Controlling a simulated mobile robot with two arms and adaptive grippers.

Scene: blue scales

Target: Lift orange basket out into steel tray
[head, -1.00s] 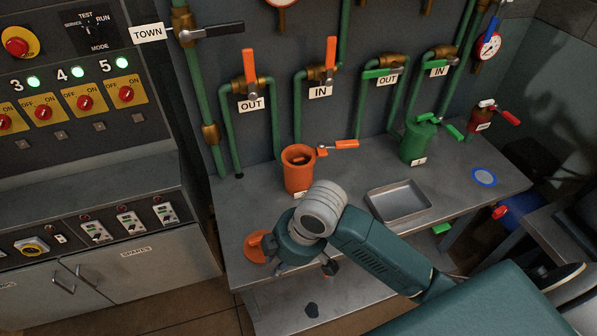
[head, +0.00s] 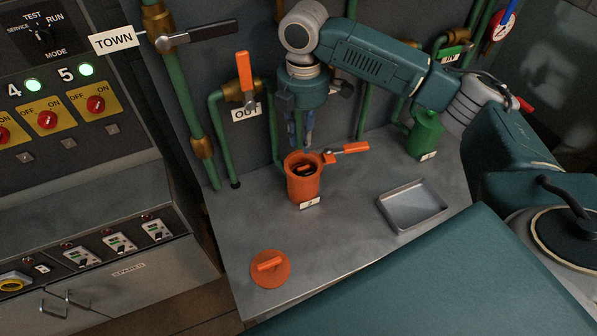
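The orange strainer pot (head: 303,187) stands lidless on the steel bench. Inside it shows a dark interior with a small orange piece, which looks like the top of the orange basket (head: 305,168); the rest is hidden by the pot wall. The steel tray (head: 396,220) is shallow, empty and to the right of the pot. My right gripper (head: 303,132) hangs pointing down, above and slightly behind the pot's mouth in the picture. Its fingers are small and partly dark, so I cannot tell whether they are open. My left gripper is not in view.
The round orange lid (head: 271,271) lies on the bench at the front left. An orange-handled valve (head: 345,153) sticks out right of the pot. A green pot (head: 425,135) stands behind the tray. Green pipes rise behind. The bench between lid and tray is clear.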

